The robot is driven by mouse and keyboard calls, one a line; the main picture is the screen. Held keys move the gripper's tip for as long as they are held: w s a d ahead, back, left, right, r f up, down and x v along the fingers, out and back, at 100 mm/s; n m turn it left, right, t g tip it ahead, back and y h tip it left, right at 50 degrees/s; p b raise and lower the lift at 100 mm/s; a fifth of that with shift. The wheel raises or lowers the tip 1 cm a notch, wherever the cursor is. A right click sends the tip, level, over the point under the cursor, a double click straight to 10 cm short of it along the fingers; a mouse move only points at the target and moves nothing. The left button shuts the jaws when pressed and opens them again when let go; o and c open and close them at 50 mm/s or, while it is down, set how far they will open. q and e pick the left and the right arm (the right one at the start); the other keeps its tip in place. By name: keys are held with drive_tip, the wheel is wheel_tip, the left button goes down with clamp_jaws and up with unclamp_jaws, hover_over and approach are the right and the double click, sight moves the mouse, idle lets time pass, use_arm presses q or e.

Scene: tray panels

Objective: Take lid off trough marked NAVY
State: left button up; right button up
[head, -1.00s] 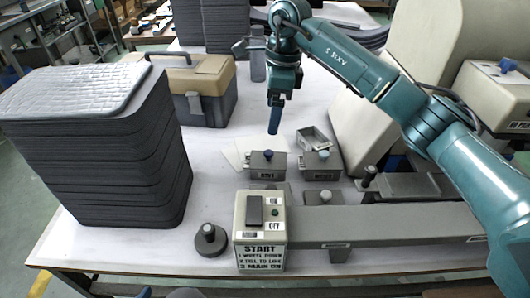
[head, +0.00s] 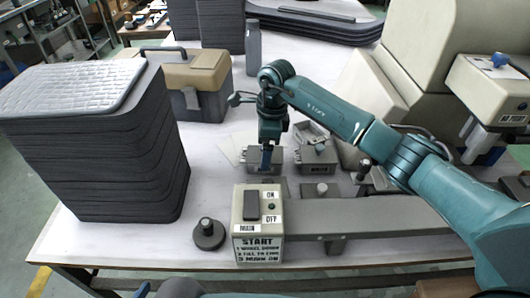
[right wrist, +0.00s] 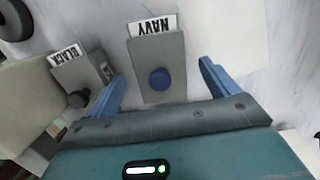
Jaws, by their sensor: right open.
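The grey trough marked NAVY (right wrist: 155,55) shows in the right wrist view, its white label at the far edge and a blue knob (right wrist: 160,79) on its closed top. In the head view the trough (head: 253,168) stands mid-table, partly hidden by my right gripper (head: 266,160). My right gripper, also in the right wrist view (right wrist: 162,72), is open. Its blue fingers are on either side of the knob in that picture, apart from it; the height gap cannot be told. My left gripper is not in view.
A trough marked BLACK (right wrist: 82,75), with a dark knob, stands beside the NAVY one. A grey start box (head: 258,225) and a long grey beam (head: 390,222) lie in front. A tall stack of dark trays (head: 100,150) stands left.

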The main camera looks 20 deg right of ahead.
drive_tip(key=shift+f, duration=0.2)
drive_tip(key=c, duration=1.1)
drive_tip(key=shift+r, duration=0.15)
